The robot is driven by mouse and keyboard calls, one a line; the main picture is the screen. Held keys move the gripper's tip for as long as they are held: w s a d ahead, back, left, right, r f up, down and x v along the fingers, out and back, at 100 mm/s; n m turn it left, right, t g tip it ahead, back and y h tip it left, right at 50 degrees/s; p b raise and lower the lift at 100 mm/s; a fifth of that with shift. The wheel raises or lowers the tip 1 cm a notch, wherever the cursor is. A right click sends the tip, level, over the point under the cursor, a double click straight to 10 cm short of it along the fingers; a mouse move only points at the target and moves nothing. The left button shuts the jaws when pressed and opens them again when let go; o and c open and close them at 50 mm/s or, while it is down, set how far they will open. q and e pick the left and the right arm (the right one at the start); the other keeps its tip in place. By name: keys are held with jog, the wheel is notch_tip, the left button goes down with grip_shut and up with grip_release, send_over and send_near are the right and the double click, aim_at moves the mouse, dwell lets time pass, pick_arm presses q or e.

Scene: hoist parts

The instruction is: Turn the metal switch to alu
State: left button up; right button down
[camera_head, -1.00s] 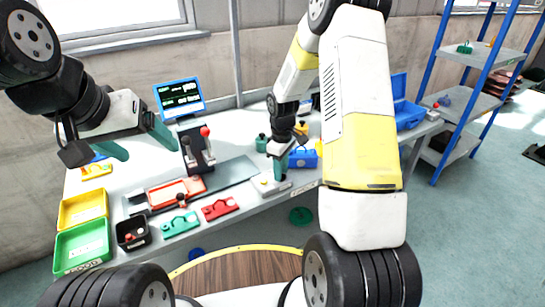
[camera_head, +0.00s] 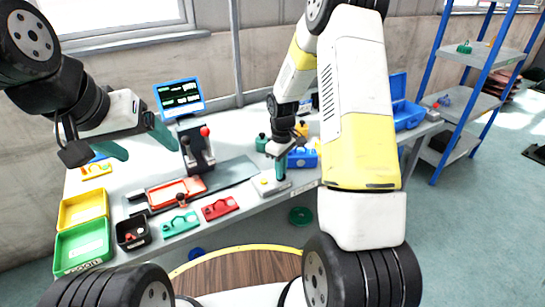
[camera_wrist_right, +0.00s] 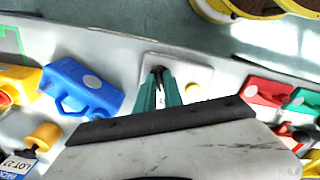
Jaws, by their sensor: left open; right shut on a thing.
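My left gripper (camera_head: 137,142) is open and empty above the table's left part. A monitor (camera_head: 179,97) at the back shows lines of small text that I cannot read.
A black lever box (camera_head: 195,147) with a red knob stands behind a rail holding an orange-red part (camera_head: 176,192). Green (camera_head: 180,223) and red (camera_head: 220,208) parts lie in front. A blue part (camera_wrist_right: 82,88) lies close to the gripper. Yellow (camera_head: 83,209) and green (camera_head: 83,246) bins stand left.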

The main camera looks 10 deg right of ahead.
jog(key=m, duration=1)
jog(key=shift+m, duration=0.4)
dwell(0.4)
jog(key=c, duration=1.5)
grip_release()
jog(key=shift+o, duration=0.2)
jog(key=shift+r, duration=3.9)
jog(key=shift+r, duration=0.15)
